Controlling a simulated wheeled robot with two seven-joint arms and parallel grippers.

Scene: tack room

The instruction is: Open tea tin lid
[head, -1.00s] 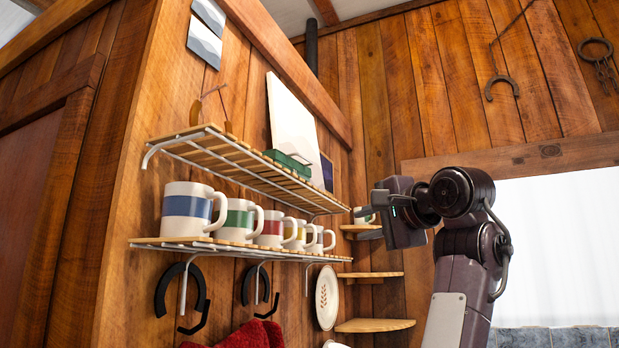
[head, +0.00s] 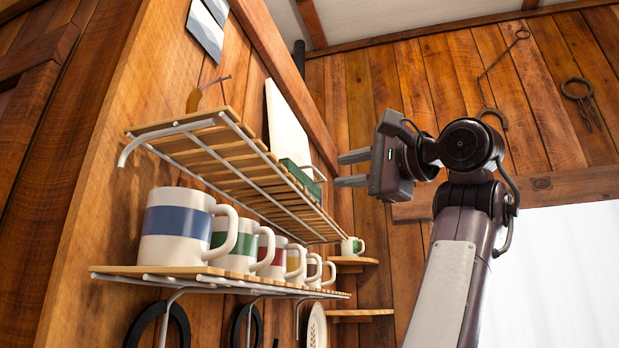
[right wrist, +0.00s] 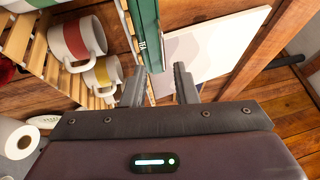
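The tea tin appears to be the green box (head: 300,178) on the upper slatted shelf, with a light handle-like bar on its right side. In the right wrist view its green side (right wrist: 146,30) runs down from the top edge, just beyond the fingertips. My right gripper (head: 341,170) is open and empty, with its two fingers pointing left at the tin and a small gap showing between. It also shows in the right wrist view (right wrist: 159,70). The tin's lid seam is too small to tell. My left gripper is out of view.
The upper shelf (head: 222,118) also holds a white board (head: 285,125) behind the tin. Several striped mugs (head: 178,228) stand on the lower shelf (head: 150,271). Small corner shelves (head: 355,261) sit farther back.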

